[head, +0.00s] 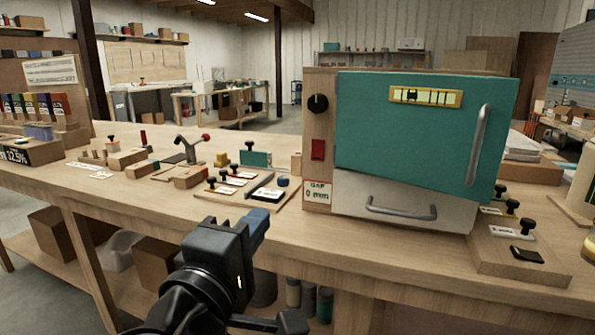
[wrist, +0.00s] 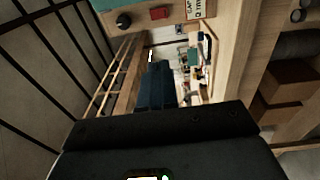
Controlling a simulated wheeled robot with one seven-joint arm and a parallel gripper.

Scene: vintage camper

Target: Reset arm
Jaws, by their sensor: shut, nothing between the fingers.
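My gripper (head: 254,226) is in the lower middle of the head view, in front of the workbench's front edge and below the teal box. It is shut and holds nothing. Its blue fingers point up and to the right, toward the bench. In the wrist view the closed blue fingers (wrist: 157,85) stand out against the sideways bench scene, touching nothing that I can see. The rest of my arm runs down out of the bottom of the head view.
The wooden workbench (head: 140,190) spans the view. A teal-fronted box (head: 425,135) with a handle, a black knob (head: 318,103) and a red switch (head: 317,149) stands on it at right. Stamps and small blocks (head: 190,178) lie left of it. Boxes (head: 160,262) sit on the lower shelf.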

